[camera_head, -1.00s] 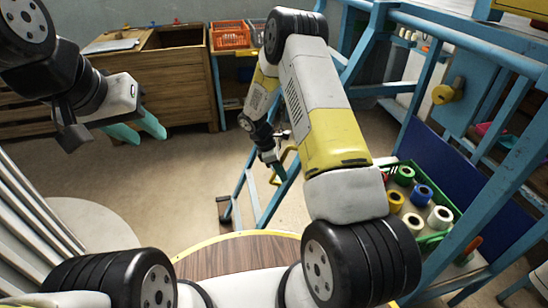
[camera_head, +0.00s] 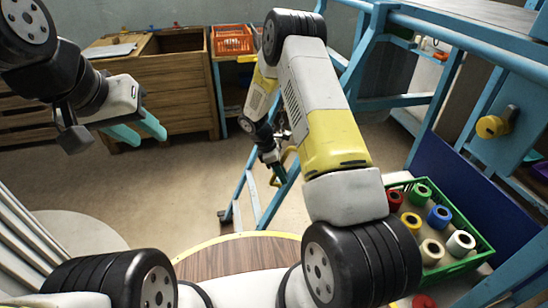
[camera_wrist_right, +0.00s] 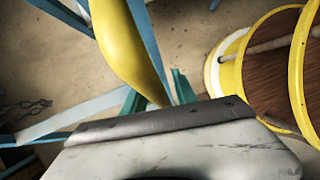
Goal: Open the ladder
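The ladder (camera_head: 248,197) is blue with narrow rungs and stands on the floor beyond my right arm. My forearm hides its upper part. My left gripper (camera_head: 138,132) is open and empty, in the air at the upper left, away from the ladder.
A green crate (camera_head: 472,261) with several colored spools stands at the right, beside a blue frame (camera_head: 453,40) with a yellow knob (camera_head: 490,127). A wooden cabinet (camera_head: 172,85) and an orange basket (camera_head: 232,40) are at the back. Floor is clear left of the ladder.

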